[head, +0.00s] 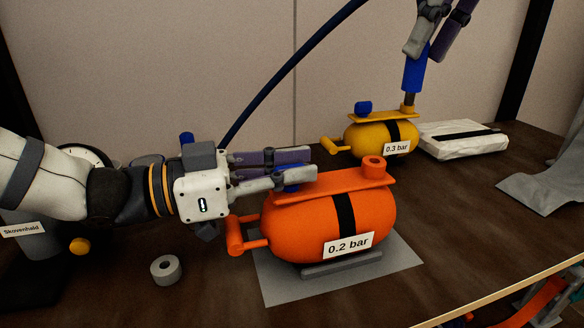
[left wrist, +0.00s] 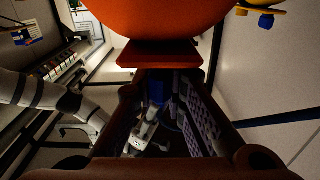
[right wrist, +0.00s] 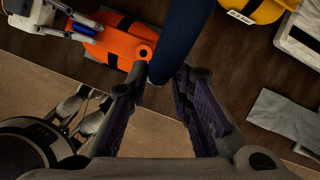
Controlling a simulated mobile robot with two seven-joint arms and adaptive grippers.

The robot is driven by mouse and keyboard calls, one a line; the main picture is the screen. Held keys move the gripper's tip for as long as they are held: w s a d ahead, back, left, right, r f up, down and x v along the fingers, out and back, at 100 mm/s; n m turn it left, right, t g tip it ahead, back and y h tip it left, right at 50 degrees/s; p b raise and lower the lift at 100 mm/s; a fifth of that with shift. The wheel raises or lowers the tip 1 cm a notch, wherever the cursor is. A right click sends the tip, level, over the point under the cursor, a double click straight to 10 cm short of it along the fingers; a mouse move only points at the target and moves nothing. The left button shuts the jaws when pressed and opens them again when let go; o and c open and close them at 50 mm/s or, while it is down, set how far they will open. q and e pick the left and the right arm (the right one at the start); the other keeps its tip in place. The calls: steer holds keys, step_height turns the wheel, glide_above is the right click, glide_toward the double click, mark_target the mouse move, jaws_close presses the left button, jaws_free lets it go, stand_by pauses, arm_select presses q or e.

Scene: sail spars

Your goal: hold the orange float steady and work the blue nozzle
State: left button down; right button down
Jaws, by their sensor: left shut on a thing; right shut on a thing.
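The orange float (head: 325,228), labelled 0.2 bar, rests on a grey mat. Its top plate has an open round port (head: 374,163) at the right end and a blue knob (head: 292,176) at the left. My left gripper (head: 312,165) is shut on that knob, which its fingers partly hide.
The yellow float reads 0.3 bar and has its own blue knob (head: 363,108). A pale block (head: 462,142) with a black strap lies beside it. A dark blue hose (head: 290,70) arcs across behind. A grey ring (head: 166,268), gauge (head: 88,154) and yellow knob (head: 80,246) are left.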

arm_select(q)
steer(key=shift+f, duration=0.5)
steer(key=c, duration=1.5)
jaws_free()
steer(key=shift+c, duration=0.2)
steer(key=shift+r, duration=0.15)
arm_select(e)
steer(key=shift+w+d+r, duration=0.15)
steer(key=shift+d+r, duration=0.9)
steer(key=shift+d, duration=0.1)
arm_select(q)
steer(key=shift+a, duration=0.1)
